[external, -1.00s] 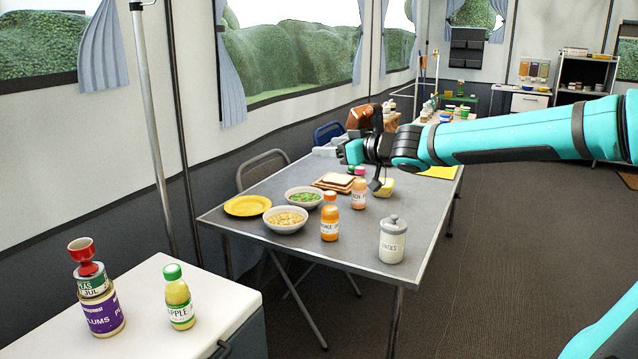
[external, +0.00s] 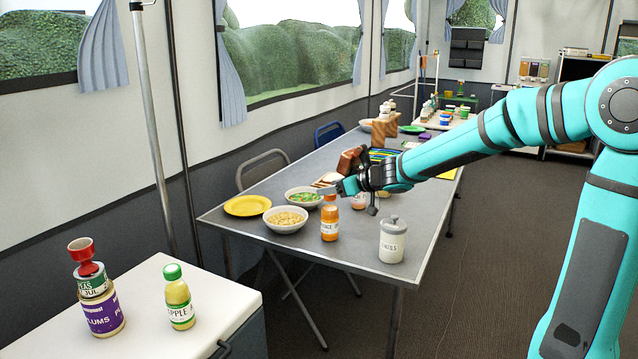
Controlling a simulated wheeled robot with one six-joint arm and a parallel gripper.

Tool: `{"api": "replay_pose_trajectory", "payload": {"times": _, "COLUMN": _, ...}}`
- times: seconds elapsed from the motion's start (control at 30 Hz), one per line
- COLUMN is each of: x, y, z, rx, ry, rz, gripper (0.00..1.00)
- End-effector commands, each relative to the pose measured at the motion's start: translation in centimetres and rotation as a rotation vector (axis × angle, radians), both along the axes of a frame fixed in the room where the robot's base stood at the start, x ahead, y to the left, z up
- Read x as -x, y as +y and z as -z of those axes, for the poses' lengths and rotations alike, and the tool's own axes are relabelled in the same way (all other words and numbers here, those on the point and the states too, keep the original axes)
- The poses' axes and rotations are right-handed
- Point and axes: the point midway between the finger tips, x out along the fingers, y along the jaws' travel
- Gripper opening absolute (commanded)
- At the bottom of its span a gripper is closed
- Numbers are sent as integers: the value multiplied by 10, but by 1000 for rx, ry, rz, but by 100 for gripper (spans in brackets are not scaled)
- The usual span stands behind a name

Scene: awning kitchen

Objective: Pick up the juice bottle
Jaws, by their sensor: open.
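Several bottles could be the juice bottle. An orange bottle with an orange cap (external: 329,224) stands upright near the front of the grey table. A peach-coloured bottle (external: 358,201) stands behind it to the right, mostly hidden by my wrist. Another orange-capped bottle (external: 330,199) shows only partly, just behind the front bottle. A yellow-green apple bottle with a green cap (external: 180,298) stands on the white counter at the left. My gripper (external: 331,188) is open and points left over the table, above and behind the front orange bottle. Its fingers look empty, but they are small in view.
A white lidded jar (external: 392,240) stands right of the orange bottle. Bowls of chickpeas (external: 285,221) and green food (external: 303,198) and a yellow plate (external: 248,206) are to the left. Stacked cans (external: 99,305) stand beside the apple bottle. The table's front strip is clear.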

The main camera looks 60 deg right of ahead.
Motion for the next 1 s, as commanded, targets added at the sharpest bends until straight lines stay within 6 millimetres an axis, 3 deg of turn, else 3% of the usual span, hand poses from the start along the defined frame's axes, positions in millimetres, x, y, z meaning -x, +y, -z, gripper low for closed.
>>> {"api": "replay_pose_trajectory", "payload": {"times": 0.17, "x": 0, "y": 0, "z": 13, "rx": 0, "ry": 0, "rz": 0, "gripper": 58}}
{"api": "replay_pose_trajectory", "payload": {"times": 0.3, "x": 0, "y": 0, "z": 37, "rx": -2, "ry": 2, "rz": 1, "gripper": 58}}
{"api": "replay_pose_trajectory", "payload": {"times": 0.53, "x": -24, "y": -2, "z": 42, "rx": 1, "ry": -1, "rz": 0, "gripper": 58}}
{"api": "replay_pose_trajectory", "payload": {"times": 0.87, "x": -27, "y": -3, "z": 44, "rx": 2, "ry": -2, "rz": 1, "gripper": 58}}
{"api": "replay_pose_trajectory", "payload": {"times": 1.0, "x": -27, "y": -3, "z": 43, "rx": 1, "ry": -1, "rz": 1, "gripper": 31}}
